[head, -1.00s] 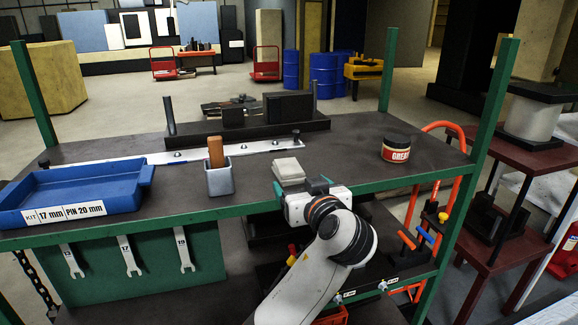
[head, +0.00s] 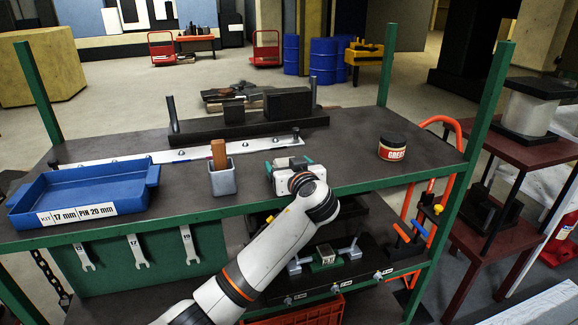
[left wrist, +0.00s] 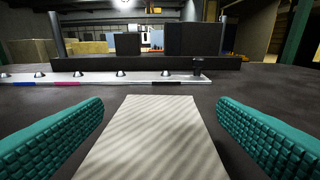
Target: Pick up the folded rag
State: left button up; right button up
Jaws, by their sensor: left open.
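The folded rag (left wrist: 150,140) is a pale, flat, rectangular pad with faint diagonal stripes, lying on the dark shelf top. In the left wrist view it lies between the two teal ribbed fingers, with a gap on each side. My left gripper (head: 289,163) is open around it, and the rag shows no contact with the fingers. In the head view the gripper hides most of the rag. My right gripper is not in view.
A grey cup (head: 222,180) with a brown block stands just left of the gripper. A blue tray (head: 150,175) is further left, and a grease tin (head: 392,148) is to the right. A white strip (head: 120,163) and a dark fixture (head: 250,128) lie behind.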

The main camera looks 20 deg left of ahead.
pick_arm(q)
jog(key=c, duration=1)
jog(key=shift+o, duration=0.2)
jog(key=shift+r, duration=0.1)
notch_tip(320, 180, up, 9)
jog(key=b, duration=0.2)
jog(key=shift+d+b, duration=0.1)
jog(key=shift+b, duration=0.3)
jog(key=shift+r, duration=0.5)
